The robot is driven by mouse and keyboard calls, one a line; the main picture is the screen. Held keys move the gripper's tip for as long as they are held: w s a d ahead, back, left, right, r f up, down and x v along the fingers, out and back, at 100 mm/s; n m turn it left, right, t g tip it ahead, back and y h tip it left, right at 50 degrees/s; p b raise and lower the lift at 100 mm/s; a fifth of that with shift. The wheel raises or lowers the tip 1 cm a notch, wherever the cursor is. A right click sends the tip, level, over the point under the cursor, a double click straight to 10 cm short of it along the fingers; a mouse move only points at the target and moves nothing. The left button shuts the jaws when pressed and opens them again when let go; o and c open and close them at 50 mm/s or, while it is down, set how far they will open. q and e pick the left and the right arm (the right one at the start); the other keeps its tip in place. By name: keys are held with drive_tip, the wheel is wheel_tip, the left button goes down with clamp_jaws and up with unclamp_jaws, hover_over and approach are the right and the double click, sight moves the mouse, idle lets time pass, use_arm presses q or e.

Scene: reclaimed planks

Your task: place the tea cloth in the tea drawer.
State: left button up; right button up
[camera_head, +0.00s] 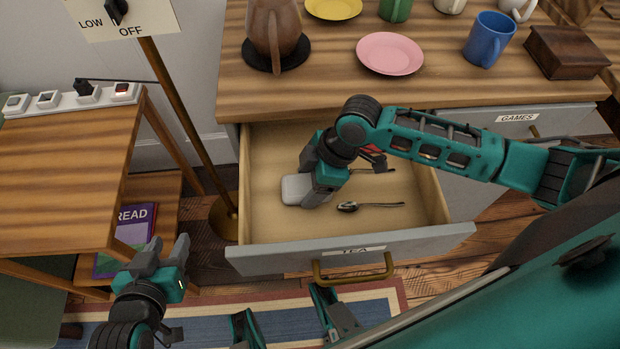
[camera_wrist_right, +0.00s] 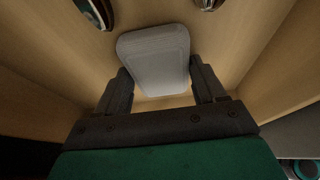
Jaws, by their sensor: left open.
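The tea cloth (camera_head: 294,189), a pale grey folded pad, lies inside the open drawer labelled TEA (camera_head: 425,238), at its left side. My right gripper (camera_head: 318,190) reaches down into the drawer beside the cloth and hides part of it. In the right wrist view the cloth (camera_wrist_right: 155,58) shows just beyond and between the spread fingers (camera_wrist_right: 163,85). These fingers look open; whether either touches the cloth is hard to tell. My left gripper (camera_head: 163,255) is open and empty, outside the drawer at the lower left.
A spoon (camera_head: 370,206) lies in the drawer, with another partly hidden behind my right arm. The tabletop above holds a brown jug (camera_head: 273,30), pink plate (camera_head: 390,53), blue mug (camera_head: 489,40) and wooden box (camera_head: 565,52). A lamp pole (camera_head: 190,120) and side table (camera_head: 60,170) stand left.

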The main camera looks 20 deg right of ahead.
drive_tip(key=o, duration=0.4)
drive_tip(key=p+v, duration=0.2)
drive_tip(key=v, duration=0.4)
drive_tip(key=shift+r, duration=0.15)
use_arm(q)
drive_tip(key=shift+s+a+r+p, duration=0.4)
drive_tip(key=shift+a+r+p, duration=0.2)
drive_tip(key=shift+p, duration=0.05)
use_arm(e)
drive_tip(key=v, duration=0.6)
use_arm(q)
drive_tip(key=shift+w+d+r, duration=0.1)
drive_tip(key=shift+r, duration=0.05)
